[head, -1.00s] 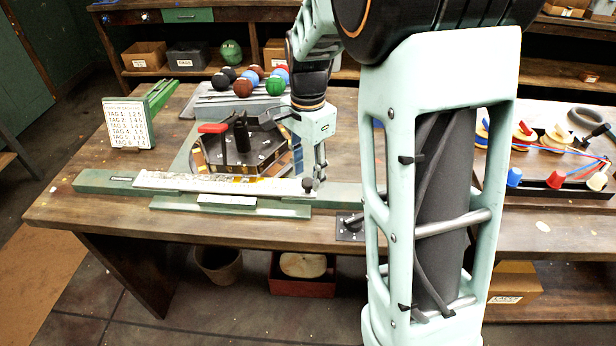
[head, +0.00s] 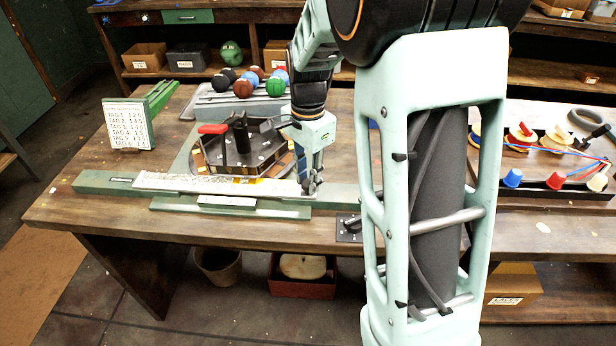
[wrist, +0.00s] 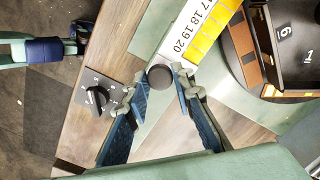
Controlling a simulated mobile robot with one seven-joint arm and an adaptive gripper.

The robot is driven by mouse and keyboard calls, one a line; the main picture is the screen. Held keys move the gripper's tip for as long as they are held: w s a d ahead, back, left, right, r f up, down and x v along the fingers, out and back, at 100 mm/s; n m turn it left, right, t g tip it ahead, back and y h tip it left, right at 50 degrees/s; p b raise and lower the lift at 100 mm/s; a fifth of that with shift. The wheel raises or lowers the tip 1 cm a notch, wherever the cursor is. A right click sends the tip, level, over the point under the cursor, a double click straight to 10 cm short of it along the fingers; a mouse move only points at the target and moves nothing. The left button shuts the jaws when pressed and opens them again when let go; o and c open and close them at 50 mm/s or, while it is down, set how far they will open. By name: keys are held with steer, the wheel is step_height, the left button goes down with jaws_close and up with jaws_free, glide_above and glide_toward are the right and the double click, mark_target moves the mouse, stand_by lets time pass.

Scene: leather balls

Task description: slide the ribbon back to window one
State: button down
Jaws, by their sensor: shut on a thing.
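The ribbon is a long pale strip (head: 215,185) lying along a green rail (head: 105,182) near the table's front edge. In the wrist view its end (wrist: 187,36) shows printed numbers 17 to 20, with a yellow band beside them. A dark round knob (wrist: 160,77) sits at that end. My gripper (wrist: 162,88) has its two blue fingers on either side of the knob and is shut on it. In the head view my gripper (head: 311,188) is low at the ribbon's right end and hides the knob. Which window the ribbon stands at cannot be read.
A dark many-sided turntable (head: 268,157) with numbered sides stands just behind the rail. A rack of coloured balls (head: 242,88) is further back. A tag board (head: 127,124) stands at left.

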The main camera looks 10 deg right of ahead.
steer(key=shift+d, duration=0.1)
steer(key=s+d, duration=0.2)
steer(key=d, duration=0.3)
steer(key=s+d, duration=0.1)
steer(key=d, duration=0.5)
steer(key=s+d, duration=0.2)
steer(key=d, duration=0.4)
steer(key=shift+s+d, duration=0.15)
steer(key=shift+s, duration=0.2)
steer(key=c, duration=1.7)
jaws_free()
steer(key=shift+d, duration=0.15)
steer(key=shift+o, duration=0.2)
steer(key=shift+r, duration=0.35)
step_height(320, 180, up, 11)
steer(key=shift+r, duration=0.15)
